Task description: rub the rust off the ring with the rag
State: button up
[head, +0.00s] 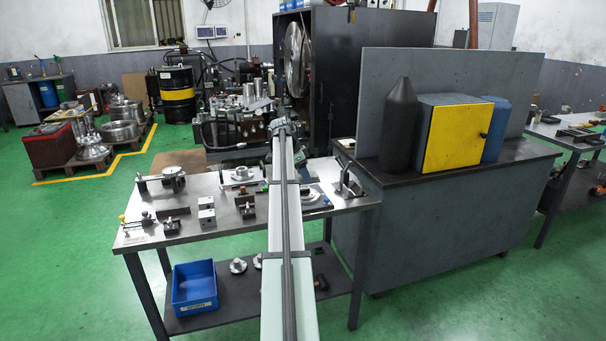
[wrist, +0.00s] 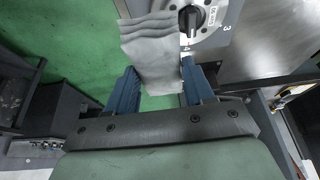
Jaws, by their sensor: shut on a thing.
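My gripper (wrist: 158,72) shows in the wrist view with its two blue fingers on either side of a grey folded rag (wrist: 152,50). The fingers are shut on the rag, and its layered far end sticks out beyond them. In the head view my arm hides most of the gripper and the rag cannot be made out. A round pale metal piece (wrist: 207,17) with a black knob lies just past the rag, on a plate marked 3. A round metal part (head: 241,173) sits on the bench in the head view. I cannot tell which is the ring, and no rust is clear.
The steel bench (head: 225,222) carries several small blocks and fixtures. A blue bin (head: 195,287) stands on its lower shelf. A dark cabinet (head: 440,215) with a yellow-fronted box (head: 455,138) stands at right. Green floor is open at left.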

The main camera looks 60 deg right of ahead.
jog(key=shift+f, duration=0.1)
jog(key=shift+f, duration=3.5)
jog(key=shift+f, duration=0.35)
jog(key=shift+w+a, duration=0.1)
jog(key=shift+w+a, duration=0.5)
jog(key=shift+a, duration=0.05)
jog(key=shift+s+d+f, duration=0.1)
jog(key=shift+s+d, duration=0.45)
